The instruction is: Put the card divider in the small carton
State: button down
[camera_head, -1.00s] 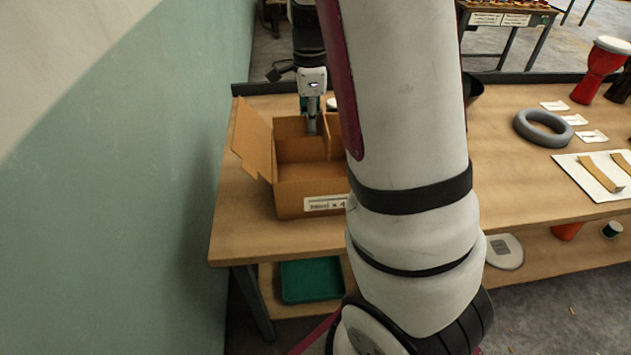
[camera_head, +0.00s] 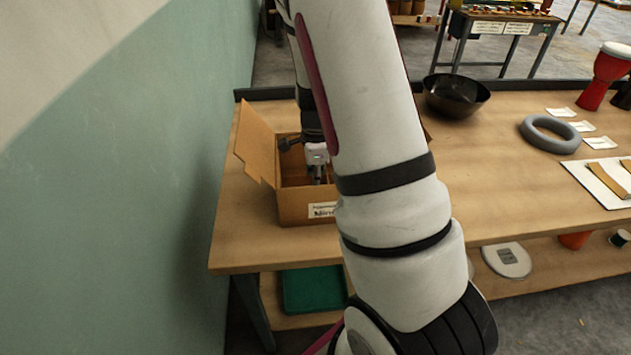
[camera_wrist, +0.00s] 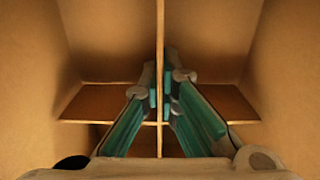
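The small carton (camera_head: 293,208) is an open brown cardboard box with a raised flap and a white label, at the left end of the table. My gripper (camera_head: 317,178) points down inside its opening. In the wrist view the brown card divider (camera_wrist: 160,32) is two crossed panels inside the carton, whose walls (camera_wrist: 28,80) rise on both sides. The fingers of my gripper (camera_wrist: 160,98) straddle the long panel near the crossing, with teal pads close against both faces. The divider's lower edges are hidden.
A dark bowl (camera_head: 456,97) stands behind my arm, and a grey ring (camera_head: 550,134) lies to the right. The green wall (camera_head: 170,150) is close on the left. A green tray (camera_head: 312,290) sits on the lower shelf. My arm hides the carton's right side.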

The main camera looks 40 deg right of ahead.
jog(key=shift+f, duration=0.2)
jog(key=c, duration=1.8)
grip_release()
jog(key=shift+r, duration=0.15)
